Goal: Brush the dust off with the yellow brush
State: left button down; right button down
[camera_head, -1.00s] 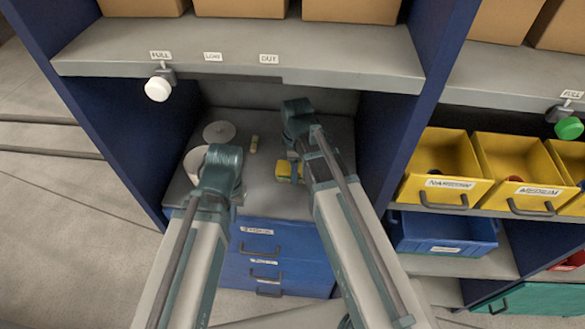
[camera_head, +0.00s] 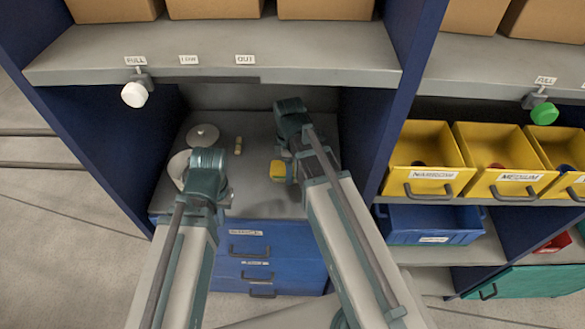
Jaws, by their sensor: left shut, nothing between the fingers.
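A yellow block-shaped thing (camera_head: 278,171), likely the yellow brush, is at my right gripper (camera_head: 287,176) over the grey counter (camera_head: 262,200). My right wrist covers part of it, and I cannot tell whether the fingers hold it. My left gripper (camera_head: 225,196) is shut and empty at the counter's front left, in front of a pale round bowl (camera_head: 177,168), which it partly hides. I cannot make out any dust at this size.
Blue drawers (camera_head: 240,248) are below. A grey shelf (camera_head: 215,62) hangs above, with a white knob (camera_head: 134,95). Yellow bins (camera_head: 428,160) stand to the right.

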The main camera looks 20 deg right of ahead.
aim_at(279, 166)
jog(key=shift+w+a, duration=0.3)
jog(key=shift+a, duration=0.4)
jog(key=shift+w+a, duration=0.25)
jog(key=shift+a, duration=0.45)
jog(key=shift+a, duration=0.1)
jog(key=shift+w+a, duration=0.25)
jog(key=shift+a, duration=0.5)
jog(key=shift+w+a, duration=0.25)
jog(key=shift+a, duration=0.5)
jog(key=shift+w+a, duration=0.3)
jog(key=shift+a, duration=0.55)
jog(key=shift+w+a, duration=0.3)
jog(key=shift+a, duration=0.5)
jog(key=shift+r, duration=0.15)
notch_tip(279, 166, up, 6)
jog(key=p, duration=0.6)
